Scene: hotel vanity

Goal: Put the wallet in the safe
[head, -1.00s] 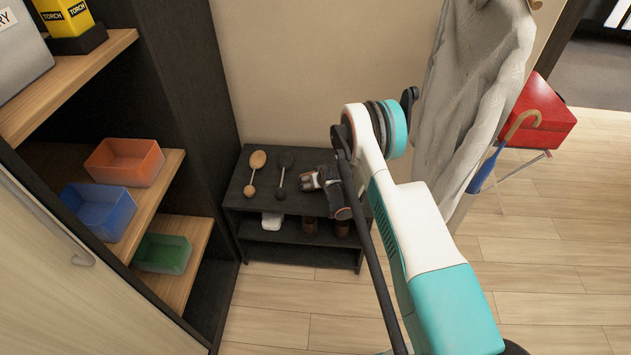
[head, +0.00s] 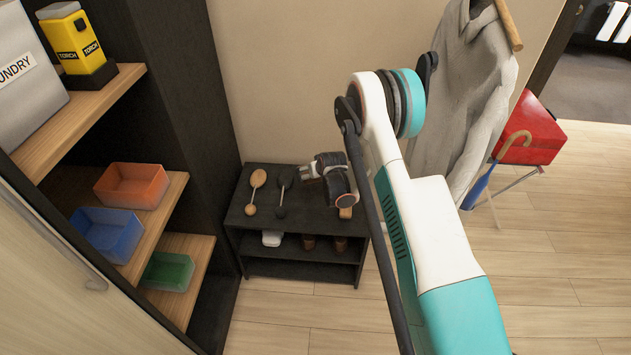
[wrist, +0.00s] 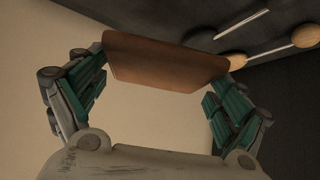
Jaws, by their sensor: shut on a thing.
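The wallet, a flat brown slab (wrist: 165,62), is held between the two fingers of my gripper (wrist: 160,75) in the wrist view. My gripper is shut on it, with the green-padded fingers on either side. In the head view my gripper (head: 318,168) is over the right part of a low black rack, and I cannot clearly make out the wallet there. I see no safe in either view.
To the left, wooden shelves carry a red bin (head: 132,185), a blue bin (head: 108,233), a green bin (head: 167,271) and a yellow torch box (head: 76,45). A grey coat (head: 458,110) hangs at right.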

